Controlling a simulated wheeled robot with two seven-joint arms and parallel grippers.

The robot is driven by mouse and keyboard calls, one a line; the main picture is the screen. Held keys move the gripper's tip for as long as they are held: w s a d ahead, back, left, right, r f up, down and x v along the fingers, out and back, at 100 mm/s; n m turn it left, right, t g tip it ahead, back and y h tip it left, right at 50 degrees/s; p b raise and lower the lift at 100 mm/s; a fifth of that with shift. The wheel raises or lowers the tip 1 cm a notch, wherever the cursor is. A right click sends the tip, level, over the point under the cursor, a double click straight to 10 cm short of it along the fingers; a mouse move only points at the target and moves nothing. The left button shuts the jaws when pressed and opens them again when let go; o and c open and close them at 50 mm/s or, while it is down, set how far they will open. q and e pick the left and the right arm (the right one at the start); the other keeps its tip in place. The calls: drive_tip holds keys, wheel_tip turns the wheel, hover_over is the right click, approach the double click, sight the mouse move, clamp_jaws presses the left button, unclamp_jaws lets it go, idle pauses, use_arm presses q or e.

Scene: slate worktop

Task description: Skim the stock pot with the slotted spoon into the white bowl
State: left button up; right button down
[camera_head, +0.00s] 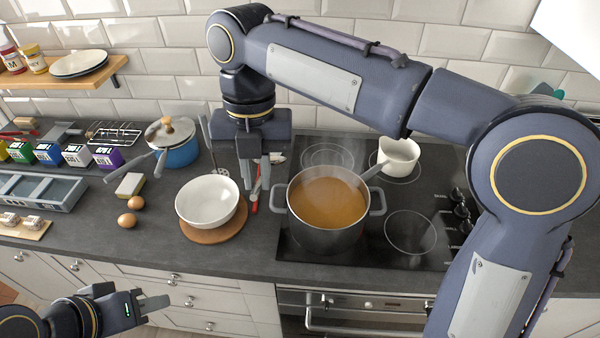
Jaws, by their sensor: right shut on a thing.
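The stock pot (312,241), dark with two side handles, stands on the hob, full of brown stock (327,203). The white bowl (207,203) sits left of it on a round wooden board. My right gripper (262,180) points down between bowl and pot, shut on a utensil that its fingers mostly hide. A red-handled utensil (254,207) shows just below those fingers. A slotted utensil (221,173) with a thin handle shows behind the bowl, left of the gripper. My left gripper (156,303) is low at the front left, away from these things; its finger gap is unclear.
A small white saucepan (399,158) stands at the back of the hob, its handle toward the pot. A blue lidded pan (179,150), eggs (127,220), a sponge (130,186) and a grey tray (35,190) are at left. The front right burner (410,232) is bare.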

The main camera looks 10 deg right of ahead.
drive_tip(key=w+a+f+n, duration=0.1)
drive_tip(key=a+f+n, duration=0.25)
drive_tip(key=a, duration=0.65)
drive_tip(key=d+f+m+t+y+b, duration=0.1)
drive_tip(key=d+f+m+y+b, duration=0.4)
drive_tip(key=y+b, duration=0.9)
drive_tip(key=a+r+n+h+p, duration=0.5)
drive_tip(key=n+h+p, duration=0.1)
drive_tip(key=h+p, duration=0.8)
drive_tip(key=shift+r+h, duration=0.25)
drive_tip(key=shift+h, duration=0.05)
drive_tip(key=shift+w, duration=0.1)
